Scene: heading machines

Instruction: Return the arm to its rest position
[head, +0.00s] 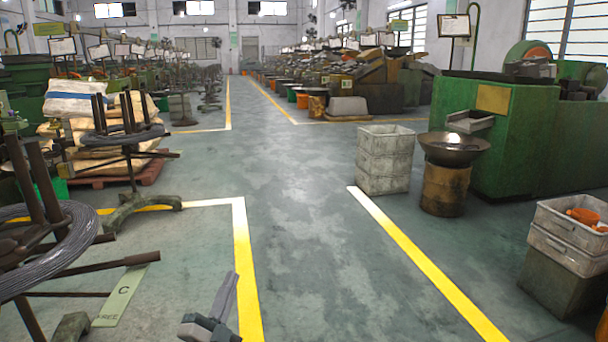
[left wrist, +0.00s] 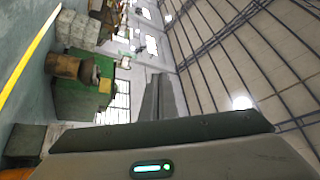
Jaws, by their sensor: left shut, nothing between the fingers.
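My left gripper (head: 226,298) shows at the bottom of the head view, left of the middle. Its fingers are together and point up the picture, with nothing between them. In the left wrist view the closed fingers (left wrist: 158,98) stand up from the dark gripper body. That view lies on its side and shows the machine hall and its roof. The gripper is in front of the floor and touches nothing that I can see. My right gripper is in neither view.
A wire coil on a stand (head: 55,245) is at the near left. Stacked grey crates (head: 384,160), a dark bowl on a rusty drum (head: 445,185) and a green machine (head: 520,140) are at the right. The aisle (head: 300,220) between the yellow lines is clear.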

